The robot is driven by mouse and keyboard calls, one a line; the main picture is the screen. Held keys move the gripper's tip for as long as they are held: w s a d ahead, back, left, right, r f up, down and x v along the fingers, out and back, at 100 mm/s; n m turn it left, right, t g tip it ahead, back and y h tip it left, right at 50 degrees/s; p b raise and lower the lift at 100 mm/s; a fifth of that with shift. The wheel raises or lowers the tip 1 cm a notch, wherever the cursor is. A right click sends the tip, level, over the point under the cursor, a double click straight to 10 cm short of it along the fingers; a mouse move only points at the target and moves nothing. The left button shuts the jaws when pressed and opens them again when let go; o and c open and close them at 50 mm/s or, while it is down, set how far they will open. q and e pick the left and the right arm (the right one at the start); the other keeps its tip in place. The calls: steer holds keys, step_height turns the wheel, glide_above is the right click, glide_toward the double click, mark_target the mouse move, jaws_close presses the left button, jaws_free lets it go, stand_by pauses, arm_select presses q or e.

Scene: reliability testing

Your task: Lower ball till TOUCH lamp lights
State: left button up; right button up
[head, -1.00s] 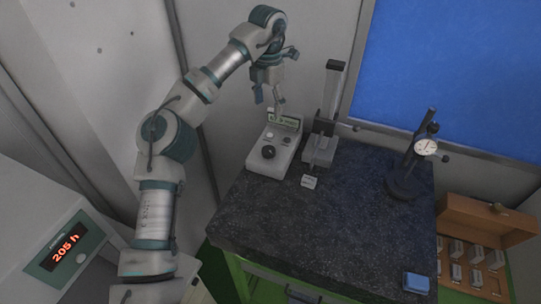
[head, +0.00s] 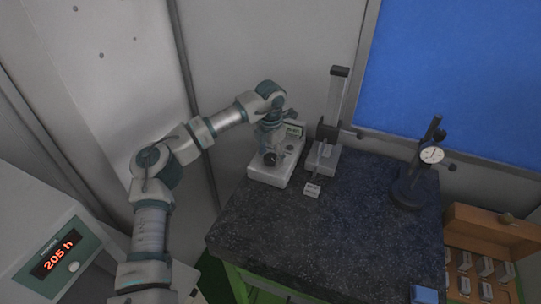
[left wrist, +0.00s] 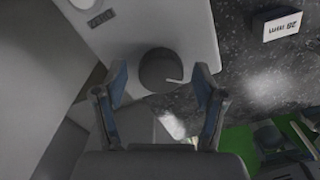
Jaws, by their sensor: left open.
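A pale control box (head: 268,177) stands at the table's back left with a small display (head: 294,129) and a dark round knob (head: 270,159). My left gripper (head: 271,151) is over this box, pointing down. In the left wrist view my left gripper (left wrist: 158,98) is open, its fingers on either side of the dark knob (left wrist: 158,70), with gaps showing. A light round spot (left wrist: 81,3) and a small plate are on the box top; I cannot tell which is the TOUCH lamp. Beside the box stands a column unit (head: 323,158). I cannot make out the ball. My right gripper is not in view.
A small card (head: 312,190) lies before the column unit; it reads 25 mm in the wrist view (left wrist: 283,26). A dial gauge stand (head: 407,190), a blue block (head: 424,294) and a wooden case (head: 490,228) are at the right. The dark granite top (head: 330,235) is clear in front.

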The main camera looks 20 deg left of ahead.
arm_select(q)
steer(key=shift+f, duration=0.1)
steer(key=c, duration=1.1)
steer(key=shift+c, duration=0.2)
steer(key=shift+n, duration=0.4)
steer(key=n+p, duration=0.1)
steer(key=n, duration=0.2)
steer(key=shift+n, duration=0.4)
steer(key=n+p, duration=0.1)
steer(key=n, duration=0.4)
steer(key=n+p, duration=0.1)
steer(key=n, duration=0.9)
steer(key=shift+r+p, duration=0.2)
steer(key=shift+p, duration=0.15)
